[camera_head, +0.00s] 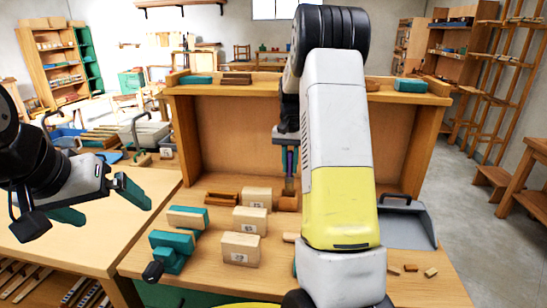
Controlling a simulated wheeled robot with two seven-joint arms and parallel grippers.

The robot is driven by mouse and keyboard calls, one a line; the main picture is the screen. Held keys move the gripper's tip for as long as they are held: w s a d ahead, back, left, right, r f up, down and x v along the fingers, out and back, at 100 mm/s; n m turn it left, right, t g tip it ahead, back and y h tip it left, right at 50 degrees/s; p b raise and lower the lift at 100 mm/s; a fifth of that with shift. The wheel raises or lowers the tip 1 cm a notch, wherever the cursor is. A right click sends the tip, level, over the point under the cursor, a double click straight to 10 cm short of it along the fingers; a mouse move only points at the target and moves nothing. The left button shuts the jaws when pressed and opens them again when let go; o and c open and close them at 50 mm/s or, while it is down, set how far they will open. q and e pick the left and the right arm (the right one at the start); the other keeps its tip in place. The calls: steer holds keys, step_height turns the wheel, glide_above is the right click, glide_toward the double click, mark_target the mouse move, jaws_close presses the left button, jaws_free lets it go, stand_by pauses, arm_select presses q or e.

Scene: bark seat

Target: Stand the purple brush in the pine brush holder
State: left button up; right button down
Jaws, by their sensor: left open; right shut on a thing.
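My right gripper (290,157) is shut on the purple brush (290,161), which hangs upright in front of the back panel of the bench. A small orange-brown wooden block (288,202), which looks like the pine brush holder, stands on the bench directly below the brush. The brush's lower end is at or just above this block; I cannot tell whether it is inside. My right arm hides what lies to the right of it. My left gripper (102,205) is open and empty, with teal fingers apart, over the left table.
Pale wooden blocks with number labels (240,249) and teal-and-wood pieces (187,217) stand at the front left of the bench. An orange-brown wooden piece (222,198) lies behind them. A grey dustpan (408,230) is on the right, with small wood scraps (431,272) in front.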

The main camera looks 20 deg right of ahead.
mark_target(290, 176)
steer(key=shift+f, duration=2.75)
steer(key=shift+f, duration=0.4)
steer(key=c, duration=1.2)
jaws_free()
steer(key=shift+c, duration=0.2)
steer(key=shift+o, duration=0.3)
steer(key=shift+o, duration=1.4)
steer(key=shift+r, duration=3.5)
